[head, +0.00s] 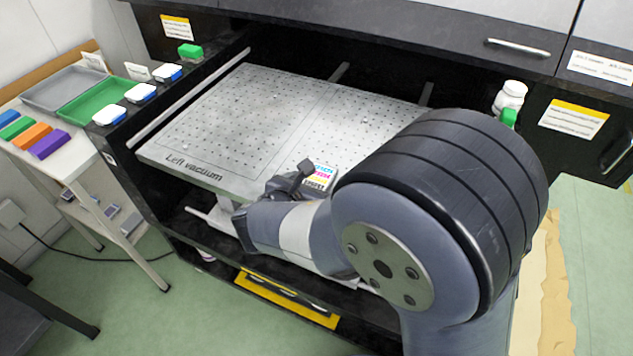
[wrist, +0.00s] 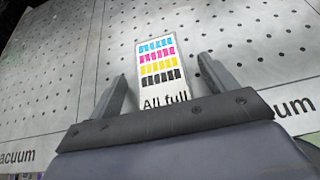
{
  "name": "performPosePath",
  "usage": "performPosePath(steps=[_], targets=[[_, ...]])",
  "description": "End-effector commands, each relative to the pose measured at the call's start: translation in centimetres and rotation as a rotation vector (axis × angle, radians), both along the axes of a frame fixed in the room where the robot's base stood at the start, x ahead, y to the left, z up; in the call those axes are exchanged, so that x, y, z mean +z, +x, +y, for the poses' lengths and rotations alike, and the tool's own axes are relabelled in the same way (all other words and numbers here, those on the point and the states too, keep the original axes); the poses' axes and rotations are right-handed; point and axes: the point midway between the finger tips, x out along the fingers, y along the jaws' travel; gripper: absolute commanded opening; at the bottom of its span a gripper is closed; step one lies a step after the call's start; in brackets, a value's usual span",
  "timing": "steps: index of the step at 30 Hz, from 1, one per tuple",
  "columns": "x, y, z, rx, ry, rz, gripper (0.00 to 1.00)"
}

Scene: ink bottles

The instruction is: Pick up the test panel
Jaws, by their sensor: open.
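The test panel (wrist: 158,66) is a small white card with rows of cyan, magenta, yellow and black marks and the words "All full". It lies on the perforated metal vacuum table (wrist: 60,72). In the head view the panel (head: 320,177) shows near the table's front edge, partly hidden by my arm. My gripper (wrist: 161,78) is open and empty in the wrist view, with one finger on each side of the panel's lower half. I cannot tell how high the fingertips are above the table. In the head view my gripper (head: 290,182) is beside the panel.
A side table holds a green tray (head: 95,103), a grey tray (head: 65,88) and coloured blocks (head: 32,135). A white bottle (head: 510,96) stands at right. The table's middle is clear.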

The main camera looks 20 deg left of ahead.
Motion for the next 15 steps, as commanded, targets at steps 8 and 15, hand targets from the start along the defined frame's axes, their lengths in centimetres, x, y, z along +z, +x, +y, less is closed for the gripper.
performPosePath(steps=[8, 15], targets=[[-0.19, 0.29, 0.01, 0.001, 0.001, 0.001, 0.8], [-0.17, 0.27, 0.0, 0.001, 0.001, 0.001, 0.6]])
